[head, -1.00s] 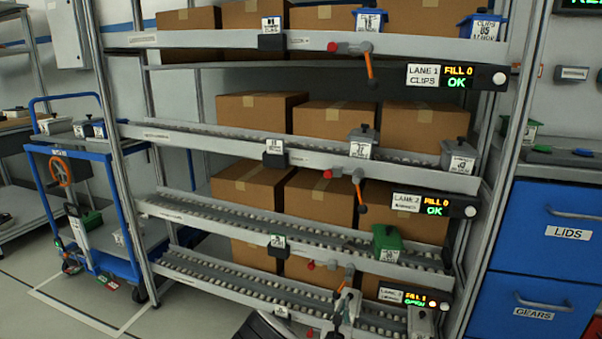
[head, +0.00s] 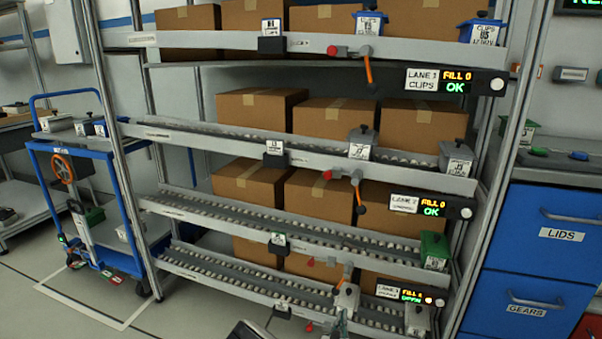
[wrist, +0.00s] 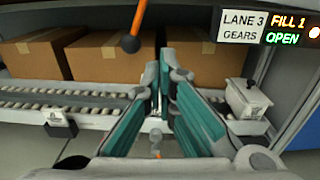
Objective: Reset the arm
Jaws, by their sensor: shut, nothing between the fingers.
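My gripper (wrist: 164,72) fills the middle of the wrist view, its two teal-padded fingers converging at the tips. It is shut and empty. It points at the lower flow rack, below the lane 3 gears display (wrist: 270,27). A grey lidded bin (wrist: 246,98) stands on the roller lane to its right, apart from the fingers. In the head view my gripper is hard to tell from the rack parts at the bottom.
A green bin (head: 434,250) stands at the right end of the third lane. A blue cart (head: 90,150) is at left, blue drawers (head: 545,265) at right. Floor at lower left is clear.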

